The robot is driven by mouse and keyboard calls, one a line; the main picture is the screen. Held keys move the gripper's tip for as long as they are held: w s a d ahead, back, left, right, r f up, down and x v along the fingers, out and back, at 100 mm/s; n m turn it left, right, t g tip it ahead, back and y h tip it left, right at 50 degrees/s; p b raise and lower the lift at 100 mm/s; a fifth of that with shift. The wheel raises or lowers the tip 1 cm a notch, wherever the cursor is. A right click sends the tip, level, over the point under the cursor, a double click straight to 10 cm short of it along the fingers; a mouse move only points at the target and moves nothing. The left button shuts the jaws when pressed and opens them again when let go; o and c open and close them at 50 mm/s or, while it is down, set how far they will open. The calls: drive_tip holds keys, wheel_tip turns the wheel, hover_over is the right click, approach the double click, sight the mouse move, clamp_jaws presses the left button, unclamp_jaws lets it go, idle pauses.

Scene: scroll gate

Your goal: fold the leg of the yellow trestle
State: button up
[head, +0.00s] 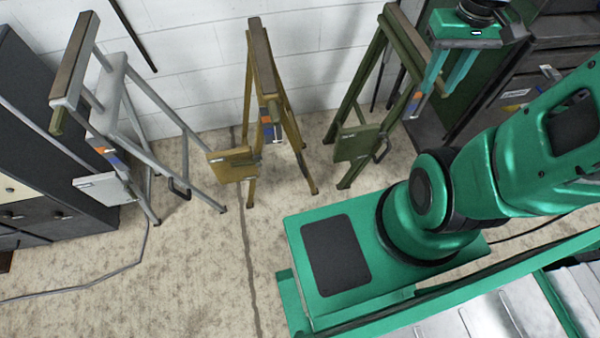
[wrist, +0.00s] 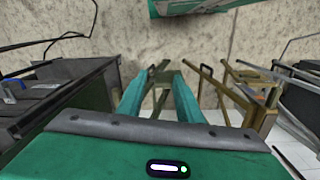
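The yellow trestle (head: 262,60) stands in the middle of the head view against the white wall, with its legs spread on the floor. A yellow panel (head: 232,165) sits low on its left side, and an orange and blue label and a small grey part (head: 278,132) show on its upright. In the wrist view the yellow trestle (wrist: 252,95) is right of my fingers. My gripper (head: 437,95) is at the upper right, beside the olive green trestle and well right of the yellow one. Its fingers are apart, with nothing visibly held; they also show in the wrist view (wrist: 158,82).
A grey trestle (head: 72,65) stands left and an olive green trestle (head: 375,60) right of the yellow one. Dark drawer cabinets (head: 40,215) stand at far left, and dark cabinets (head: 535,65) at upper right. The speckled floor (head: 180,270) in front is clear except for a cable.

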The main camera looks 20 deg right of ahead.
drive_tip(key=w+a+f+n+y, duration=0.1)
drive_tip(key=w+a+f+n, duration=0.3)
drive_tip(key=w+f, duration=0.55)
drive_tip(key=w+a+f+n, duration=0.2)
drive_tip(key=w+f+n, duration=0.5)
drive_tip(key=f, duration=0.6)
drive_tip(key=a+f+n+y, duration=0.1)
drive_tip(key=a+f, duration=0.5)
drive_tip(key=f, duration=0.6)
drive_tip(key=a+f+n+t+y, duration=0.1)
drive_tip(key=a+f+n, duration=0.2)
drive_tip(key=a+f, duration=0.4)
drive_tip(key=a+f+n+y, duration=0.1)
drive_tip(key=a+f, duration=0.5)
drive_tip(key=f, duration=1.1)
drive_tip(key=shift+s+a+f+n+t+y, duration=0.2)
drive_tip(key=shift+a+n+t+y, duration=0.1)
drive_tip(key=shift+n, duration=0.6)
clamp_jaws()
